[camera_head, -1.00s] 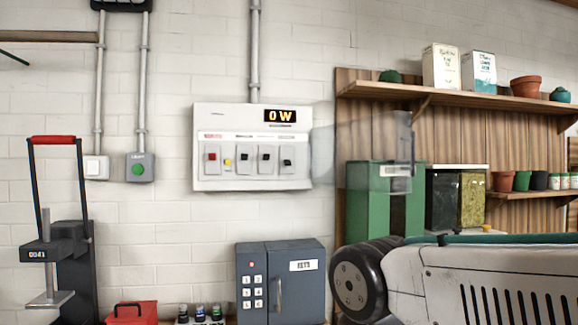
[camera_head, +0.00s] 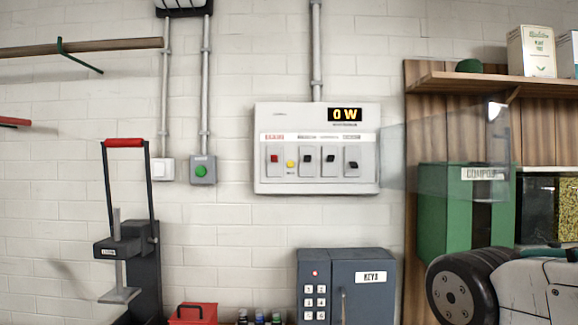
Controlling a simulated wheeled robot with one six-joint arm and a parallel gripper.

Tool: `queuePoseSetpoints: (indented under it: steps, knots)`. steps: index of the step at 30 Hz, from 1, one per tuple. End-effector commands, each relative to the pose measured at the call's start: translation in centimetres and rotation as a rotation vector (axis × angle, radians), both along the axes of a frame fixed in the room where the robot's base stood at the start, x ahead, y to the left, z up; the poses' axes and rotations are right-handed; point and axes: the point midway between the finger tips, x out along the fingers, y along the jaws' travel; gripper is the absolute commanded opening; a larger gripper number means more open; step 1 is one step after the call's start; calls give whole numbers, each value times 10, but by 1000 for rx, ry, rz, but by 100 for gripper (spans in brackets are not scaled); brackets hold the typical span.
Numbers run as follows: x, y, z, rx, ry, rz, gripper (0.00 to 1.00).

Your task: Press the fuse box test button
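The fuse box (camera_head: 316,115) is a white panel on the brick wall, right of the picture's middle. Its display (camera_head: 345,115) reads "0 W". Below is a row of switches, one red (camera_head: 274,157) at the left and several black ones. A small yellow button (camera_head: 291,164) sits between the red switch and the first black one. A clear cover (camera_head: 432,150) stands swung open to the right of the box. Part of my arm shows at the lower right; my gripper is not in view.
A blue-grey key box (camera_head: 346,285) with a keypad stands below the fuse box. A green button box (camera_head: 202,170) and a white switch (camera_head: 162,170) are on the wall to the left. A red-handled press (camera_head: 126,225) stands at left, a green compost bin (camera_head: 440,215) at right.

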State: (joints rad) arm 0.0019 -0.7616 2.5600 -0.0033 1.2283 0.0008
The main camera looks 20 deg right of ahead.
Motion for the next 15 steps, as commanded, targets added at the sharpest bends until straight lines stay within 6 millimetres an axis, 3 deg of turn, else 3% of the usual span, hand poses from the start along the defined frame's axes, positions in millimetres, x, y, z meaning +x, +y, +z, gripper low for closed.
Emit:
queuePoseSetpoints:
  steps: [1, 3, 4, 15]
  knots:
    - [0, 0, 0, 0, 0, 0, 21]
    - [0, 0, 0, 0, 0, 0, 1]
    - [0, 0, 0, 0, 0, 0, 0]
    - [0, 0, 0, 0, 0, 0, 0]
